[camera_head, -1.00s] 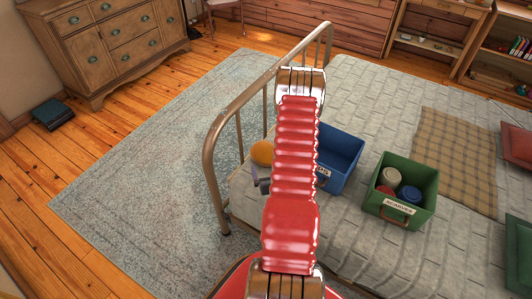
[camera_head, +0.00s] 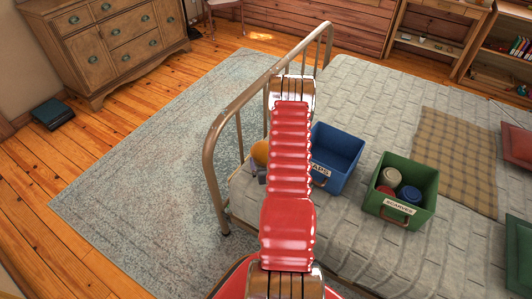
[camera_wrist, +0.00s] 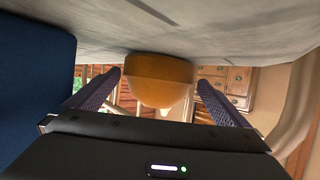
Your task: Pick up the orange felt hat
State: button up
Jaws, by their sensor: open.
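The orange felt hat (camera_head: 261,152) sits on the bed near the metal footboard, left of the blue bin, partly hidden by my arm in the head view. In the wrist view the hat (camera_wrist: 159,85) is centred, its rounded body against the grey bedding, which shows at the top of the picture. My gripper (camera_wrist: 159,78) is open, with one finger to either side of the hat in that view and a gap visible on both sides. I cannot tell how far the fingertips reach along it. In the head view my arm mostly covers the gripper.
The blue bin (camera_head: 340,153), its label partly hidden, stands on the bed close by; its wall (camera_wrist: 35,75) fills the wrist view's left. A green "SCARVES" bin (camera_head: 422,180) holds rolled items. The metal bed rail (camera_head: 214,170) borders the left. A plaid blanket (camera_head: 455,150) lies farther right.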

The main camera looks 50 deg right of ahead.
jog(key=shift+x, duration=0.85)
jog(key=shift+c, duration=0.3)
jog(key=c, duration=0.7)
jog(key=shift+r, duration=0.1)
jog(key=shift+r, duration=4.95)
